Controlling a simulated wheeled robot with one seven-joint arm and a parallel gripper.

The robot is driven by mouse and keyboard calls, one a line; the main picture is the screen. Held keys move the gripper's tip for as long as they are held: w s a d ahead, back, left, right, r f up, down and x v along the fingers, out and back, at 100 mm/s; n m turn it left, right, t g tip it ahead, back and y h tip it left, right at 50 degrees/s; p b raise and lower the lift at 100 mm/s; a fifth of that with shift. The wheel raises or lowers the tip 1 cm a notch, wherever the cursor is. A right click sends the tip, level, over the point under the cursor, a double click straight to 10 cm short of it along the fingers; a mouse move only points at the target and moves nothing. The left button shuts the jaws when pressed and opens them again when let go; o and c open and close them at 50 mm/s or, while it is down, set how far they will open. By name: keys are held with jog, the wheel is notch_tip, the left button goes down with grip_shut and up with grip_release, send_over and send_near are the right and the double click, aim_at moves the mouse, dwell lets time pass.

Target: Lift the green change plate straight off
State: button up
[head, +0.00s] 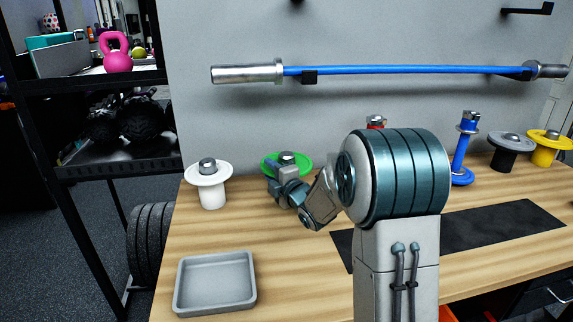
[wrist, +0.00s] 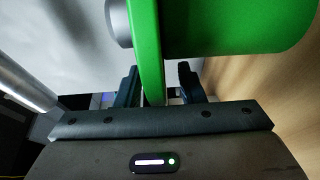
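The green change plate (head: 267,160) sits flat near the back of the wooden bench, with a silver knob (head: 287,157) at its centre. My gripper (head: 284,178) is at its near side and hides part of it and what is below. In the wrist view the plate (wrist: 147,30) shows edge-on, its rim between my gripper's two fingers (wrist: 158,72). A gap shows between the plate and the right finger; contact with the left finger is unclear. A thick green stand (wrist: 240,25) extends from the plate toward the bench side.
A white plate on a white stand (head: 210,190) is left of the green one. A grey tray (head: 215,283) lies in front. A red piece (head: 375,121), blue stand (head: 462,150), black plate (head: 511,141) and yellow plate (head: 545,147) stand right. A blue-shafted barbell (head: 400,70) hangs above.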

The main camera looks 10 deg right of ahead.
grip_shut()
dwell(1.2)
jog(key=shift+r, duration=0.2)
